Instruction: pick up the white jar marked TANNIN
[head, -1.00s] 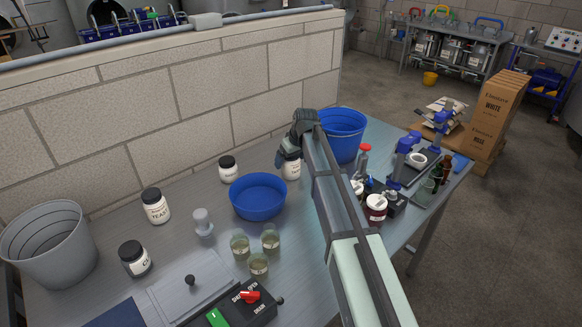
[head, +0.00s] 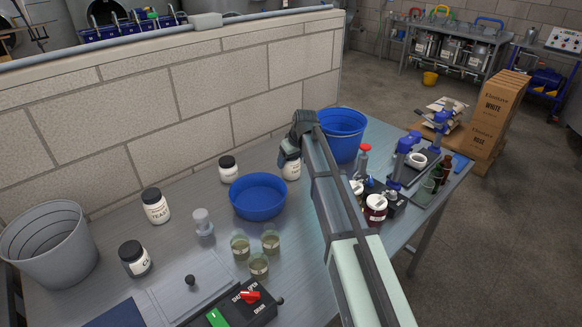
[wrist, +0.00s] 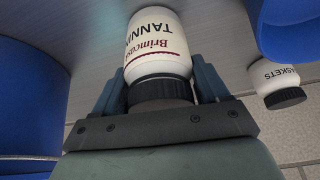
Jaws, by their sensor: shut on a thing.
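The white jar marked TANNIN (wrist: 156,42) has a dark lid and shows between my gripper's fingers in the wrist view. In the head view the jar (head: 291,170) stands behind the blue basin, partly hidden by my gripper. My gripper (wrist: 160,88) is shut on the jar near its lid, one finger on each side. My gripper also shows in the head view (head: 291,158), coming down from above. Whether the jar's base touches the table cannot be told.
A blue basin (head: 257,196) stands just left of the jar, and a blue bucket (head: 342,136) stands to its right. A white jar with a black lid (head: 228,170), marked ASKETS in the wrist view (wrist: 275,75), is near the wall. Three glasses (head: 270,242) stand in front of the basin.

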